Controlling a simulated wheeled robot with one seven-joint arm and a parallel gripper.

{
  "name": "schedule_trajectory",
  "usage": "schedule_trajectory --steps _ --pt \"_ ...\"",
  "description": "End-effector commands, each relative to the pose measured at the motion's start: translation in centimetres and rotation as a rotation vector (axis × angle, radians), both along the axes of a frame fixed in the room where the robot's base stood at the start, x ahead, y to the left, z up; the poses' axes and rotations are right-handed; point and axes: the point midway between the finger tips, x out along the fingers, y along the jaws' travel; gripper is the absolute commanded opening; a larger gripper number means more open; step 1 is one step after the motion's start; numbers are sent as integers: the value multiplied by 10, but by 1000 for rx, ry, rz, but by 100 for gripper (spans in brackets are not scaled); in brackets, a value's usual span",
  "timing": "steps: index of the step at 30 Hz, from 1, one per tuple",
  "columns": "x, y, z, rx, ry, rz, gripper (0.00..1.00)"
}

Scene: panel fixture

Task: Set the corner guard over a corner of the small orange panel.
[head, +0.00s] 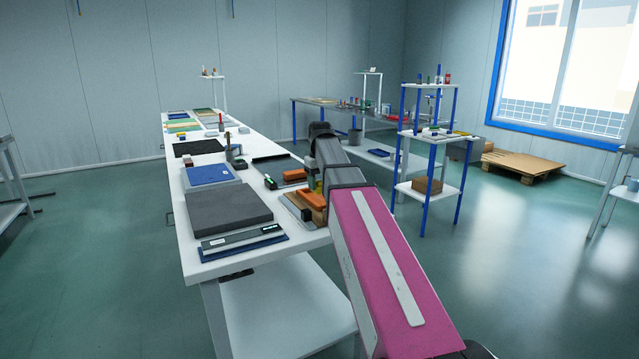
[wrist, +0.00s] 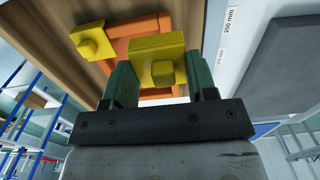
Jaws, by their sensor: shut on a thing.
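My gripper (wrist: 162,74) has its green-padded fingers shut on a yellow corner guard (wrist: 157,48) with a small square knob. The small orange panel (wrist: 122,28) lies behind the held guard in the wrist view, partly covered by it. Whether the guard touches the panel or hangs just off it, I cannot tell. A second yellow piece (wrist: 90,42) with a knob sits at the panel's left end. In the head view the orange panel (head: 312,200) is at the bench's right edge, and my arm hides most of the gripper and guard.
The panel is over a brown wooden board (wrist: 60,20). A dark grey slab (head: 228,208) and a ruler-like strip (head: 242,238) lie left of it on the white bench. Another orange block (head: 295,175) lies behind. A blue-legged shelf (head: 428,135) stands to the right.

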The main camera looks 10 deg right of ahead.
Motion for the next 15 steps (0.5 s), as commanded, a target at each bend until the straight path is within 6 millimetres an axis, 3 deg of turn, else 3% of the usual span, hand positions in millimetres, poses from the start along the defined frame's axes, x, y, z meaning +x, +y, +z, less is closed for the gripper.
schedule_trajectory --steps 15 --pt "0 0 -22 0 1 0 30"
